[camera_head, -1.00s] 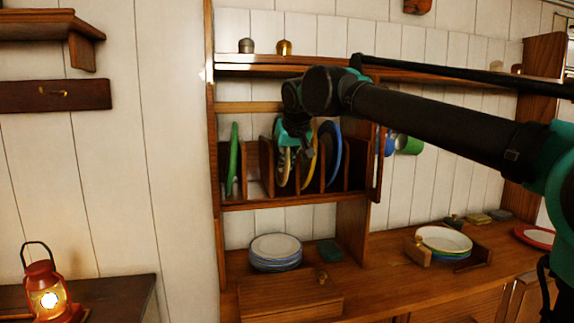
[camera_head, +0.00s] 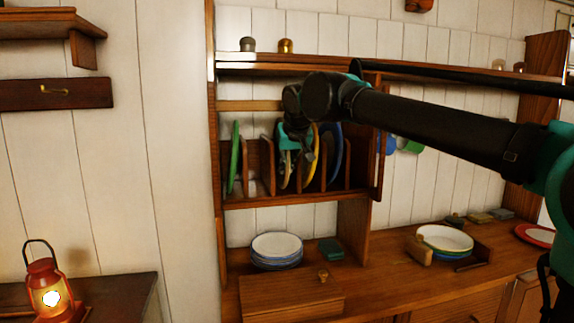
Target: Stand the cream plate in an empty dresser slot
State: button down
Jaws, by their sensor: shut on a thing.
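The cream plate (camera_head: 284,172) shows nearly edge-on in the dresser rack (camera_head: 290,199), between two wooden dividers. My gripper (camera_head: 292,146) is at its upper part and shut on it, coming in from above and in front. The gripper hides much of the plate's upper part, and I cannot tell whether its lower edge touches the slot floor. A green plate (camera_head: 234,158) stands in the leftmost slot. The slot (camera_head: 254,178) to its right is empty. A yellow-rimmed plate (camera_head: 311,165) and a blue plate (camera_head: 335,155) stand in slots to the right of the cream plate.
My arm crosses in front of the upper shelf (camera_head: 400,72). Blue and green mugs (camera_head: 413,147) hang right of the rack. Plate stacks (camera_head: 277,262) and (camera_head: 445,240) sit on the counter below. A lit red lantern (camera_head: 48,290) stands at the lower left.

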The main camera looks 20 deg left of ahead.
aim_at(289, 158)
dwell(0.4)
jog(key=c, duration=1.5)
grip_release()
jog(key=shift+c, duration=0.2)
jog(key=shift+c, duration=0.5)
jog(key=o, duration=0.4)
jog(key=shift+c, duration=0.2)
jog(key=shift+s+r, duration=0.1)
jog(key=shift+r, duration=0.05)
jog(key=shift+s+d+r, duration=0.25)
jog(key=shift+s+r, duration=0.1)
jog(key=shift+r, duration=0.15)
jog(key=shift+v, duration=0.85)
